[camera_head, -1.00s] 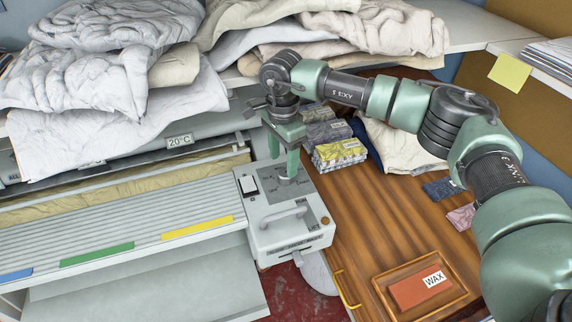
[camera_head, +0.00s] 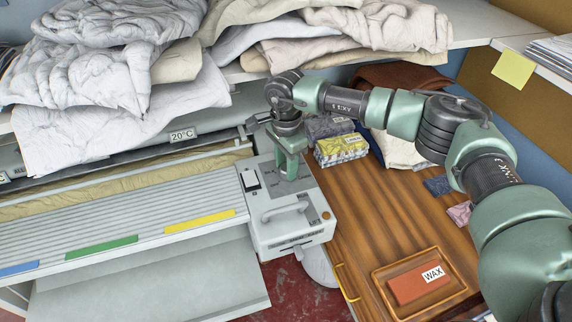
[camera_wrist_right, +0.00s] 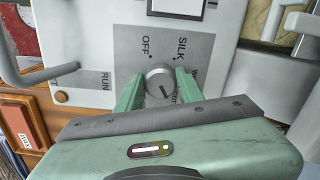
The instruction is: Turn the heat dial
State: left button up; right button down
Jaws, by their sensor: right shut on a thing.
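The heat dial (camera_wrist_right: 159,82) is a small round grey knob with a dark line across it. It sits on a grey plate (camera_wrist_right: 125,55) marked OFF and SILK; other marks are partly hidden. My right gripper (camera_wrist_right: 158,88) is shut on the dial, one green finger on each side of it in the right wrist view. In the head view my right gripper (camera_head: 292,170) points down onto the control box (camera_head: 270,236) and largely hides the dial. My left gripper is not in view.
A black-and-white rocker switch (camera_head: 250,179) and a bar handle (camera_head: 284,210) sit on the box close to my gripper. Piled linen (camera_head: 100,60) lies behind. The wooden table (camera_head: 390,220) at right carries a WAX tray (camera_head: 448,293) and folded packs (camera_head: 341,149).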

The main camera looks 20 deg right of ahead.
jog(key=m+b, duration=0.2)
jog(key=shift+w+f+m, duration=0.1)
jog(key=shift+m, duration=0.3)
jog(key=m+b, duration=0.1)
jog(key=m, duration=0.1)
jog(key=shift+m, duration=0.4)
jog(key=m+b, duration=0.2)
jog(key=m, duration=0.1)
jog(key=shift+w, duration=0.1)
jog(key=m+b, duration=0.1)
jog(key=m, duration=0.4)
jog(key=m+b, duration=0.1)
jog(key=m, duration=0.4)
jog(key=shift+w+d+b, duration=0.1)
jog(key=shift+w+b, duration=0.05)
jog(key=shift+b, duration=0.15)
jog(key=shift+d+r+m+b, duration=0.1)
jog(key=shift+r+m+b, duration=0.05)
jog(key=shift+m, duration=1.1)
jog(key=shift+r+m+b, duration=0.1)
jog(key=shift+m+b, duration=0.05)
jog(key=shift+m, duration=1.1)
